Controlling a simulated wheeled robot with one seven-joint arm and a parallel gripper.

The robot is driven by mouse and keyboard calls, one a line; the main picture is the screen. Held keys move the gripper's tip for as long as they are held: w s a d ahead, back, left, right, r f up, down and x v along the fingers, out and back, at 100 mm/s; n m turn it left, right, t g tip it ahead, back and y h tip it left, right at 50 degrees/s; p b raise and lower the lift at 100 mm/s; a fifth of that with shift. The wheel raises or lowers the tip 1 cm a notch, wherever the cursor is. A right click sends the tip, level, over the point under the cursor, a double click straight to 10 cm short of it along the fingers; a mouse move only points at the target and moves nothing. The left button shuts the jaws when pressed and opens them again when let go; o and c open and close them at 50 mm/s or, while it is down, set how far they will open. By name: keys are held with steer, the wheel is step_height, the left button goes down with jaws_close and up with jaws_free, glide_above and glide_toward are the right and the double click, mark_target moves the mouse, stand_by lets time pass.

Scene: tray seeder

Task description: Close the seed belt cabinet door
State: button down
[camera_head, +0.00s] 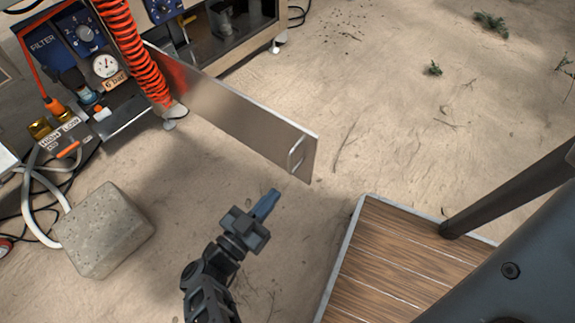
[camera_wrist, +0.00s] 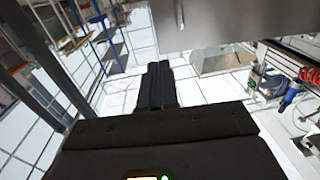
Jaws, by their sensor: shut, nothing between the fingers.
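The cabinet door (camera_head: 235,112) is a flat metal panel standing open, swung out from the machine at the upper left in the head view. Its bar handle (camera_head: 295,153) is near the free end. My gripper (camera_head: 271,198) is shut and empty, just below and left of the handle end and apart from the door in the picture. In the wrist view my shut gripper (camera_wrist: 159,70) points ahead, and a grey metal panel, apparently the door (camera_wrist: 215,15), fills the top. The cabinet opening (camera_head: 225,35) shows partly behind the door.
A concrete block (camera_head: 106,230) sits on the sandy ground at lower left, near hoses. A coiled orange hose (camera_head: 135,50) hangs over the door's hinge side. A wood-topped platform (camera_head: 375,265) is at lower right. Open sand lies right of the door.

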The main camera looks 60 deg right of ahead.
mark_target(312, 149)
steer(key=s+d, duration=0.1)
steer(key=d, duration=0.3)
steer(key=d+b, duration=0.1)
steer(key=d, duration=0.4)
steer(key=s+d, duration=0.1)
steer(key=d, duration=0.3)
steer(key=shift+s+d+b, duration=0.3)
steer(key=shift+s+b, duration=0.05)
steer(key=shift+b, duration=0.05)
